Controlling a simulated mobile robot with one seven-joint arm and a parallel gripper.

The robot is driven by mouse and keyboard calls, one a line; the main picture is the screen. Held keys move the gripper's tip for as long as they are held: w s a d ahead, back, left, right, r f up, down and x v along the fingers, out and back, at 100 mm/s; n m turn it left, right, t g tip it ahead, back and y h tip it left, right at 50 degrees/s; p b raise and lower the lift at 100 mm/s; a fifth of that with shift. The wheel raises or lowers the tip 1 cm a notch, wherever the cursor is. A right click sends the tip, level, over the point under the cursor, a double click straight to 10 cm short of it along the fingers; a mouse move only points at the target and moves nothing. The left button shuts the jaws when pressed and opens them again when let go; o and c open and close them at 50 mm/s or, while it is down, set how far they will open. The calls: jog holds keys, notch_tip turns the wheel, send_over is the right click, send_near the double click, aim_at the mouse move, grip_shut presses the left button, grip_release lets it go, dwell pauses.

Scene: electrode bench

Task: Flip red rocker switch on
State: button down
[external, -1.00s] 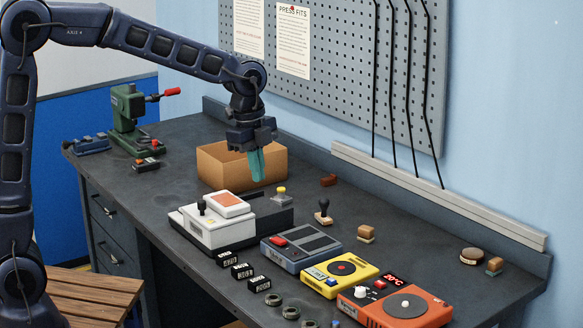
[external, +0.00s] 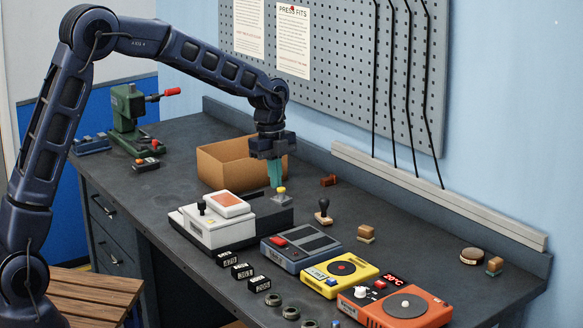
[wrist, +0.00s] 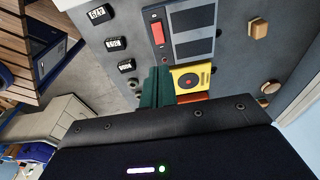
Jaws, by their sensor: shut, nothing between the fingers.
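The red rocker switch (external: 278,242) sits on the left end of the blue-grey box (external: 301,261). It also shows in the wrist view as a red rectangle (wrist: 158,33), just beyond the fingertips. The picture is too small to tell which way the rocker is tilted. My gripper (external: 275,184) points down with its teal fingers shut and empty. It is in the air above the bench, behind and left of the switch and apart from it. In the wrist view the green fingers (wrist: 157,82) lie below the switch.
A yellow unit (external: 340,272) and an orange hotplate (external: 398,305) stand right of the blue-grey box. A white-topped device (external: 214,231) stands left of it. Black counters (external: 243,271) line the front.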

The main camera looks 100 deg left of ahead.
aim_at(282, 241)
jog(key=f, duration=0.4)
jog(key=w+d+f, duration=0.1)
jog(key=f, duration=0.9)
jog(key=shift+w+d, duration=0.2)
jog(key=shift+d, duration=0.05)
